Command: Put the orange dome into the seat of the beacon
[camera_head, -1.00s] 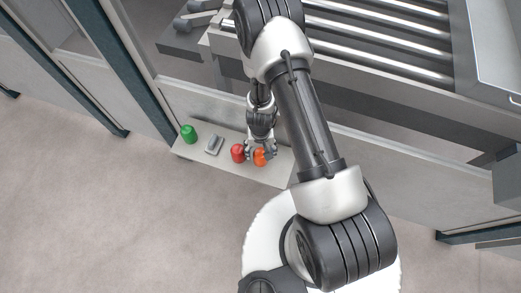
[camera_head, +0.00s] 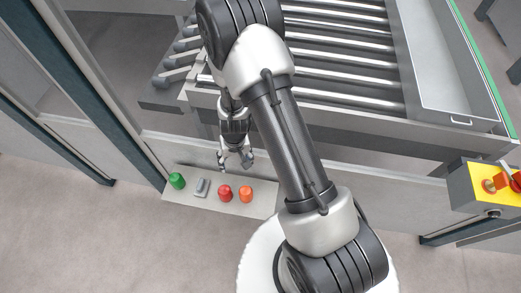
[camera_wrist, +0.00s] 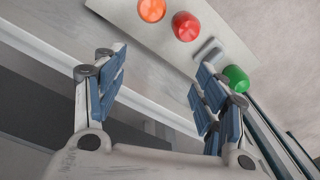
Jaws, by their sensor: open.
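The orange dome (camera_head: 246,194) stands at the right of a row of coloured pieces on a pale shelf (camera_head: 262,206). It also shows at the top edge of the wrist view (camera_wrist: 151,10), partly cut off. My gripper (camera_head: 234,163) is open and empty, apart from the dome and on the machine side of the row. In the wrist view its spread fingers (camera_wrist: 160,75) have nothing between them. I cannot make out the beacon or its seat in these frames.
A red dome (camera_head: 225,193), a small grey block (camera_head: 201,187) and a green dome (camera_head: 177,181) share the shelf. The roller conveyor (camera_head: 340,60) stands behind. A yellow box with red controls (camera_head: 485,187) is at the right. Floor in front is clear.

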